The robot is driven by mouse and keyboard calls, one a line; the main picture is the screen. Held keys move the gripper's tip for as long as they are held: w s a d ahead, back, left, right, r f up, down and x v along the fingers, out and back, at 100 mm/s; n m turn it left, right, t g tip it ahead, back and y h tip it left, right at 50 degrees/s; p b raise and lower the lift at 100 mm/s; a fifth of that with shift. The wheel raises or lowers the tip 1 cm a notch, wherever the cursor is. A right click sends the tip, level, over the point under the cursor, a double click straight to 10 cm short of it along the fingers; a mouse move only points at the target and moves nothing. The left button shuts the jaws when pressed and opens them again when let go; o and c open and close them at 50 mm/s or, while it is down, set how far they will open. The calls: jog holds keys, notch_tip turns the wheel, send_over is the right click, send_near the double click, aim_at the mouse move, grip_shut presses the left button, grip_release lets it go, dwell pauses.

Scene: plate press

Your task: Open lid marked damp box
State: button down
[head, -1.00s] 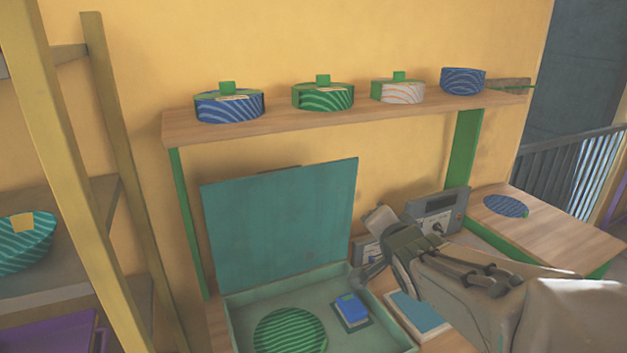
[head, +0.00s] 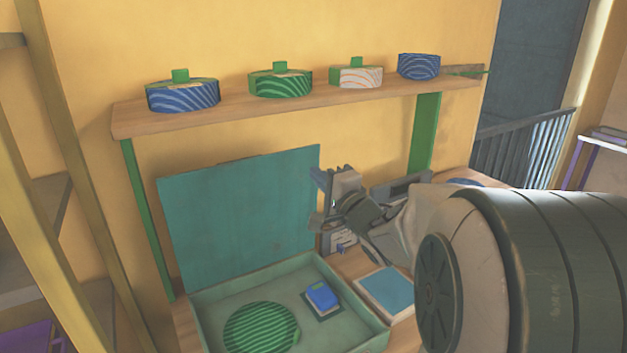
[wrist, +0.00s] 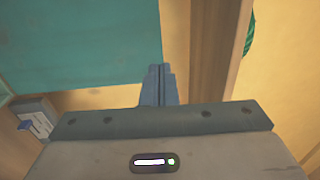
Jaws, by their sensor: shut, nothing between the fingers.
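A teal box (head: 199,318) sits on the bench with its flat teal lid (head: 235,215) standing up, leaning back at the hinge side. No marking on it is legible. Inside lie a green striped disc (head: 262,328) and a blue block (head: 321,295) on a dark square. My gripper (head: 318,194) is at the lid's right edge in the head view; I cannot tell whether it touches. In the wrist view, my gripper (wrist: 158,70) has its fingers together and empty, with the lid (wrist: 80,40) behind and to the left.
A wooden shelf (head: 225,112) above holds lidded striped pots: blue (head: 183,97), green (head: 281,84) and white (head: 357,77), plus a blue bowl (head: 419,67). A grey device (head: 340,243) and a blue-topped tile (head: 388,290) are right of the box. A yellow rack post (head: 95,190) stands left.

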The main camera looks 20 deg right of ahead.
aim_at(292, 151)
jog(key=p+x, duration=0.2)
jog(key=x, duration=0.6)
jog(key=shift+w, duration=0.3)
jog(key=shift+r, duration=0.1)
